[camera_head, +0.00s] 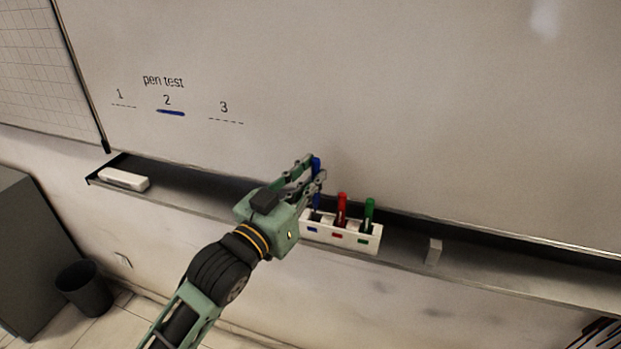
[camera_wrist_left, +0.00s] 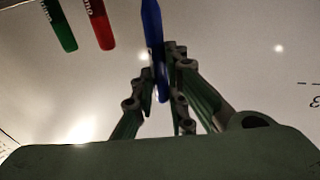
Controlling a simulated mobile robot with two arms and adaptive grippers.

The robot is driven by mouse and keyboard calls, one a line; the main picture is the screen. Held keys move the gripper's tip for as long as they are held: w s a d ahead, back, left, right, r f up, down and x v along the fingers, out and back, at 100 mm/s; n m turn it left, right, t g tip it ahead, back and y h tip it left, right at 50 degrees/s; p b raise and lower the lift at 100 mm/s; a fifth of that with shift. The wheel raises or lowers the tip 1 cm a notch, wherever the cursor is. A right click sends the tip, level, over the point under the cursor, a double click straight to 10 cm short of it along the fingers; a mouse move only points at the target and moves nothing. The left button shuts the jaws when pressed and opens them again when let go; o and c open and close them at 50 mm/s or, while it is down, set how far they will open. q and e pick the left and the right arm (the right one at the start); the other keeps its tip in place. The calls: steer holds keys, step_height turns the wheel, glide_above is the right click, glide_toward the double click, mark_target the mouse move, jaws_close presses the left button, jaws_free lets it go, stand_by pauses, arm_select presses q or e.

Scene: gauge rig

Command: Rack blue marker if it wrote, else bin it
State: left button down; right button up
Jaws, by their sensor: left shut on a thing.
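My left gripper (camera_head: 312,176) is shut on the blue marker (camera_head: 317,166), upright at the left end of the white rack (camera_head: 357,238). In the left wrist view the blue marker (camera_wrist_left: 152,30) stands between the fingertips (camera_wrist_left: 161,75). The rack has blue, red and green labels; a red marker (camera_head: 341,208) and a green marker (camera_head: 369,211) stand in it. On the whiteboard (camera_head: 400,90), under "pen test", a solid blue stroke (camera_head: 170,113) lies under number 2. My right gripper is not in view.
The rack sits on the whiteboard's tray (camera_head: 480,270). A white eraser (camera_head: 124,180) lies at the tray's left end, and a small pale block (camera_head: 433,251) stands right of the rack. A dark bin (camera_head: 84,289) is on the floor at lower left, beside a grey cabinet (camera_head: 30,255).

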arm_select(q)
steer(key=shift+f, duration=0.2)
steer(key=shift+f+b, duration=0.55)
steer(key=shift+f, duration=0.3)
steer(key=shift+f+b, duration=0.65)
steer(key=shift+f, duration=0.5)
steer(key=c, duration=1.7)
jaws_free()
steer(key=shift+o, duration=0.2)
steer(key=o, duration=0.5)
steer(key=shift+o, duration=0.2)
